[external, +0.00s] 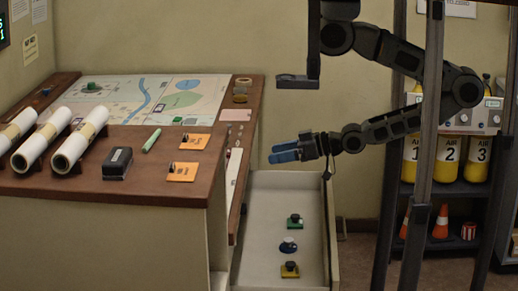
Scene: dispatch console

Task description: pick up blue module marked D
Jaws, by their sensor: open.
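A blue module (288,247) with a dark knob lies in the open drawer (262,211), between a green module (295,223) and a yellow module (290,271). Its marking is too small to read. My gripper (272,156) has blue fingers and points left, above the far end of the drawer. It is open, holds nothing and is well apart from the blue module.
The console desk (140,187) stands left of the drawer, with a map (190,88), rolled papers (75,148), a black box (118,163) and orange cards (193,141) on it. A shelf (450,190) with yellow cylinders stands at the right.

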